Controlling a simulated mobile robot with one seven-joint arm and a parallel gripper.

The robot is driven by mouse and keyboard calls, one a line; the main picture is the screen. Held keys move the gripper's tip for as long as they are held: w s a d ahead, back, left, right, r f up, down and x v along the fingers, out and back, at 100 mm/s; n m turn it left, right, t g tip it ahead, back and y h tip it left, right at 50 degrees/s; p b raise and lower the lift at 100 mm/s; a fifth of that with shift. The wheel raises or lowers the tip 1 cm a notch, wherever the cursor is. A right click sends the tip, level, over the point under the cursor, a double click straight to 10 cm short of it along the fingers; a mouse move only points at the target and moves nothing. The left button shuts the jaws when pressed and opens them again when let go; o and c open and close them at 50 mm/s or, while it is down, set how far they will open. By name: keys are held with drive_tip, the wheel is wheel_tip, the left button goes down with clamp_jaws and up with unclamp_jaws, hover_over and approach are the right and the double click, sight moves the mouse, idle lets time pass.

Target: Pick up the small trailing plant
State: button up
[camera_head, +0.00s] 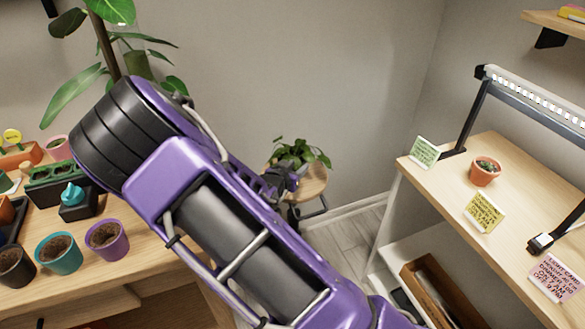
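The small trailing plant (297,152) has broad green leaves and stands on a small round wooden stool (316,185) in the middle of the head view. Its pot is hidden behind its leaves and my arm. My gripper (285,181) shows only in part as dark and purple pieces beyond my arm, just in front of and below the leaves. I cannot tell whether it touches the plant, or whether its fingers are open or shut.
A wooden table (150,262) at left holds teal (59,253) and purple pots (107,240) and a seedling tray. At right, a shelf unit (520,215) carries a small potted succulent (485,172), cards and a lamp (480,100). Bare floor (345,240) lies between them.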

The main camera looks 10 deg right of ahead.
sight(304, 161)
drive_tip(key=x, duration=0.5)
drive_tip(key=shift+w+d+b, duration=0.15)
drive_tip(key=shift+w+b, duration=0.05)
drive_tip(key=shift+b, duration=0.15)
drive_tip(key=shift+c, duration=0.2)
clamp_jaws()
drive_tip(key=shift+s+f, duration=0.1)
drive_tip(key=shift+f, duration=0.05)
idle(0.7)
